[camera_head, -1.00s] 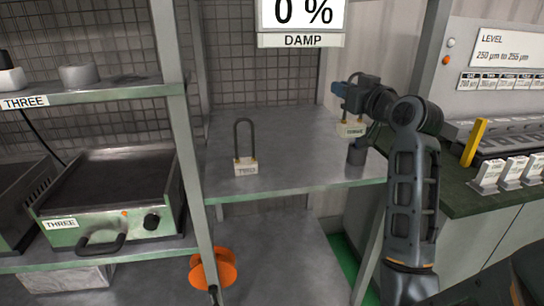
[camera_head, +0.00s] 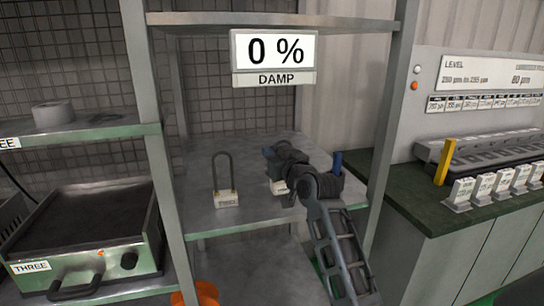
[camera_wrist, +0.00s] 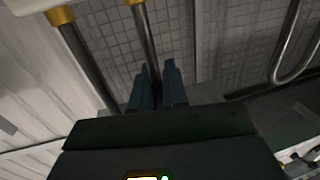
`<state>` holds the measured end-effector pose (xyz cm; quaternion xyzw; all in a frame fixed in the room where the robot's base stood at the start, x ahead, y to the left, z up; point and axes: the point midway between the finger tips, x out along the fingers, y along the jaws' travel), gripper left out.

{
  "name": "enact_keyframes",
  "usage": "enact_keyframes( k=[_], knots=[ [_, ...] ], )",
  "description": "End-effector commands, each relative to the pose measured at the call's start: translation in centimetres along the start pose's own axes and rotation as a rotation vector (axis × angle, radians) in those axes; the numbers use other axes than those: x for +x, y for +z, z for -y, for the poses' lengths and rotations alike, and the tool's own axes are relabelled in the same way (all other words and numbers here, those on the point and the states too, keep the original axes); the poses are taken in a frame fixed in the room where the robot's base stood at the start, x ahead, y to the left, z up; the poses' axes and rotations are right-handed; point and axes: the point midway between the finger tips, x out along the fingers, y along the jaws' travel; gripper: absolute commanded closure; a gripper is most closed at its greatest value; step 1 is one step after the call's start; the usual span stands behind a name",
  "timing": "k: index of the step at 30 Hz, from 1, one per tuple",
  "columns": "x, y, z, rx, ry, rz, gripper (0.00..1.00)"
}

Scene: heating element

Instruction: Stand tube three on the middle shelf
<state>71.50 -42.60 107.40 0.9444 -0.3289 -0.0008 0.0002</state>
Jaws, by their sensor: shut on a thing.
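My gripper (camera_head: 270,155) is shut on one leg of a U-shaped heating tube. In the wrist view the held tube (camera_wrist: 146,42) runs between the fingers, with gold collars near its pale base at the top left. In the head view its white base (camera_head: 278,187) shows below my gripper, over the middle shelf (camera_head: 205,224). I cannot tell whether it touches the shelf, and its label is not readable. Another dark U-shaped tube (camera_head: 217,172) stands upright on the shelf to the left, on a white labelled block (camera_head: 227,199). Its bend also shows in the wrist view (camera_wrist: 294,65).
A sign (camera_head: 273,60) reading 0 % DAMP hangs from the upper shelf. Left of the rack post (camera_head: 160,165) sits a hot plate marked THREE (camera_head: 80,235). A green-topped counter (camera_head: 425,200) with labelled blocks stands right. The shelf's back area is clear.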

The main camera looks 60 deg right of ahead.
Motion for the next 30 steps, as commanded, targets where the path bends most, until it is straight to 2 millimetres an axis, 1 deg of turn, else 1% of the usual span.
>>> enact_keyframes(
  k=[1,3,11,15,16,23,24,30],
  knots=[
    [-0.01,0.49,0.0,0.001,0.0,0.001,1.0],
    [0.0,0.84,0.02,-0.001,0.0,-0.002,1.0],
    [0.0,0.95,0.03,-0.001,0.0,-0.003,1.0],
    [0.0,1.4,0.02,-0.001,0.0,-0.003,1.0],
    [0.0,1.35,0.02,0.0,0.0,-0.001,0.85],
    [0.0,1.31,0.01,0.0,0.0,-0.001,0.63],
    [-0.01,1.3,0.01,0.0,0.0,-0.001,0.61],
    [-0.01,1.26,0.01,0.0,0.0,-0.001,0.61]
  ],
)
